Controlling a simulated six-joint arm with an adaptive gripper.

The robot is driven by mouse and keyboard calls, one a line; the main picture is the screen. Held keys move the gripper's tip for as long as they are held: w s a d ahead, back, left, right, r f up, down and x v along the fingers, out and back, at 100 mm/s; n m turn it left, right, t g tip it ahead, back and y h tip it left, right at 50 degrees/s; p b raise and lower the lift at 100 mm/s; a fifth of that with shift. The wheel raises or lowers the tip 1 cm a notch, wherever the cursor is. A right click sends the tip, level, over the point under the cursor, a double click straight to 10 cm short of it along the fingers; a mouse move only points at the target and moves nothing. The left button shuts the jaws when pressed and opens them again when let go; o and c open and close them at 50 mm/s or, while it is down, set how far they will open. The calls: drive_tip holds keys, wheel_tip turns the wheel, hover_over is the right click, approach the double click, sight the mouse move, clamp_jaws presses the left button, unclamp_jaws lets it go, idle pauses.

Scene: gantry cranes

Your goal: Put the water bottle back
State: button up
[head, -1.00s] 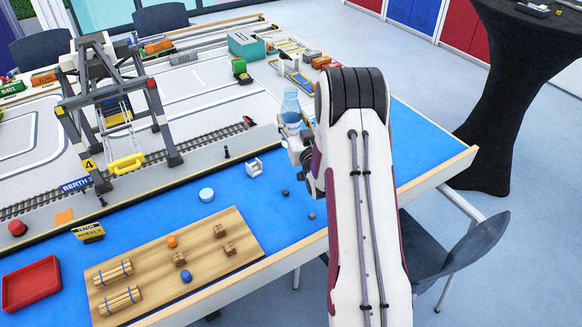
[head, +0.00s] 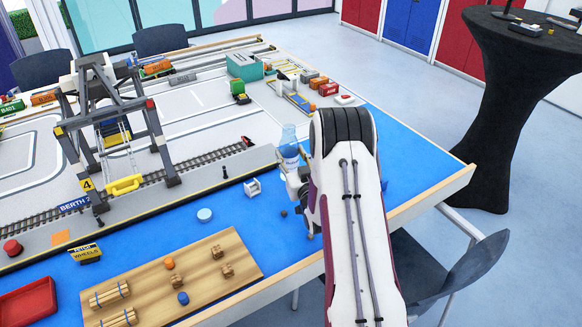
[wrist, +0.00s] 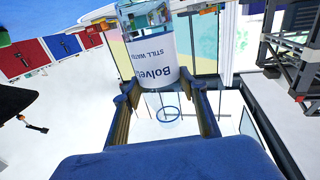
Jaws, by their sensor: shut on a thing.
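The water bottle (head: 290,150) is clear with a blue tint and a white label. It stands upright in the head view, left of my arm, over the blue strip of the table. My gripper (head: 293,174) is shut around it, partly hidden by my arm. In the wrist view the label of the bottle (wrist: 150,45) reads "Bolve..." and "STILL WAT..." upside down, and the fingers of my gripper (wrist: 162,88) close on its sides. I cannot tell whether the bottle touches the table.
A pale round disc (head: 204,215) lies on the blue strip. A small white bracket (head: 252,187) and dark pebbles are close to the gripper. A gantry crane (head: 105,130) stands at left; a wooden board (head: 190,282) with small parts lies in front.

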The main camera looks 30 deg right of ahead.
sight(292, 168)
drive_tip(key=shift+f, duration=0.45)
drive_tip(key=shift+f, duration=1.85)
drive_tip(key=shift+f, duration=0.15)
drive_tip(key=o, duration=1.3)
drive_tip(key=shift+c, duration=0.2)
drive_tip(key=shift+s, duration=0.1)
